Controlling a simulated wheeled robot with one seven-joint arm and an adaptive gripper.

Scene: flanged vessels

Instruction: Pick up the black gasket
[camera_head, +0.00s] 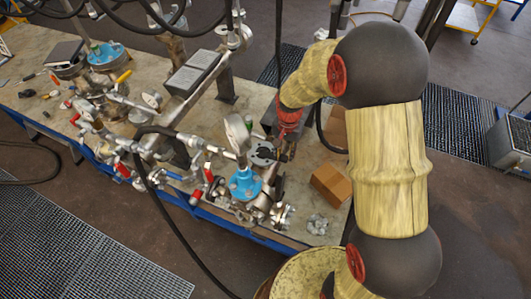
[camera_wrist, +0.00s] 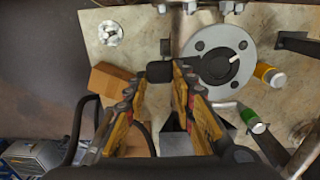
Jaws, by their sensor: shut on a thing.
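My gripper (camera_wrist: 160,75) is shut on a small black piece that shows between its orange fingertips in the wrist view. I take this piece to be the black gasket (camera_wrist: 159,71); its full outline is hidden by the fingers. It is beside the left edge of a round grey flange (camera_wrist: 240,39) with bolt holes and a dark centre. I cannot tell whether the gasket touches the flange. The gasket cannot be made out there.
A blue flanged vessel (camera_head: 244,184) with a gauge stands left of my gripper. A cardboard box (camera_head: 331,186) and a clear pile of small parts (camera_head: 317,224) lie at the bench's right end. Pipes and red-handled valves crowd the left.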

